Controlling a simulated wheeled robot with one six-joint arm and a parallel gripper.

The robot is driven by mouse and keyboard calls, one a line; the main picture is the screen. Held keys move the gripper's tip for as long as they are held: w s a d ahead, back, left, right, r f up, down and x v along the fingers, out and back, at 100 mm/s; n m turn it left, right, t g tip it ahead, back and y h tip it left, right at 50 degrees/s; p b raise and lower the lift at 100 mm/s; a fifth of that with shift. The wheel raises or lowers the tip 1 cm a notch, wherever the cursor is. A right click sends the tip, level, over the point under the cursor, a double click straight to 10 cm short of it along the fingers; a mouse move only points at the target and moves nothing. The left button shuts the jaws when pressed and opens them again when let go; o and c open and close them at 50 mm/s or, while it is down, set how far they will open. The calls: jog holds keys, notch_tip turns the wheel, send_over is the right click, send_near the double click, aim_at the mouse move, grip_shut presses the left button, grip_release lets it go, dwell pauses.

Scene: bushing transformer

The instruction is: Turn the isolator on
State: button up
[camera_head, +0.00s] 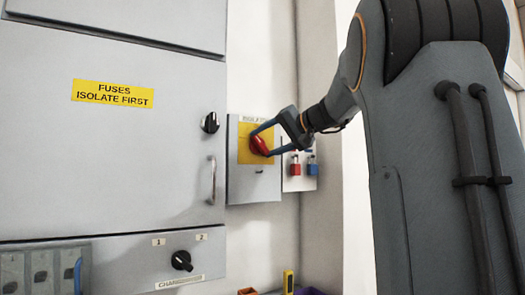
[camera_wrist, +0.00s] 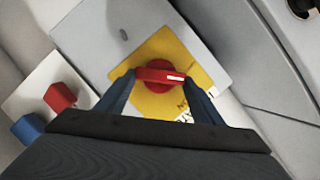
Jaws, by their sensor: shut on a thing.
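The isolator is a grey box (camera_head: 240,180) with a yellow plate (camera_head: 244,155) and a red rotary handle (camera_head: 260,145) on its front. My gripper (camera_head: 264,140) reaches it from the right and is shut on the red handle. In the wrist view the red handle (camera_wrist: 160,76) lies roughly level across the picture. The fingers of my gripper (camera_wrist: 160,78) are at its two ends. A white mark shows on the handle's right end. In the head view the handle looks tilted. Part of the plate's lettering is hidden behind a finger.
A red padlock (camera_head: 295,167) and a blue padlock (camera_head: 311,167) hang on a small board right of the isolator. A grey cabinet (camera_head: 100,150) with a black knob (camera_head: 210,122) and a bar handle (camera_head: 212,180) stands on the left. A black switch (camera_head: 181,260) sits below.

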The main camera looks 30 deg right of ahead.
jog(key=m+b, duration=0.1)
jog(key=f+m+t+y+b, duration=0.1)
jog(key=m+b, duration=0.1)
jog(key=shift+d+m+y, duration=0.2)
jog(key=shift+m+y, duration=0.1)
jog(key=shift+m+t+y+b, duration=0.4)
jog(key=shift+m+t+b, duration=0.1)
jog(key=shift+m+b, duration=0.8)
jog(key=shift+m, duration=0.4)
jog(key=o, duration=1)
jog(key=shift+o, duration=0.2)
jog(key=shift+s, duration=0.1)
jog(key=b+v, duration=0.1)
jog(key=v, duration=0.6)
jog(key=shift+s+d, duration=0.25)
jog(key=shift+s, duration=0.05)
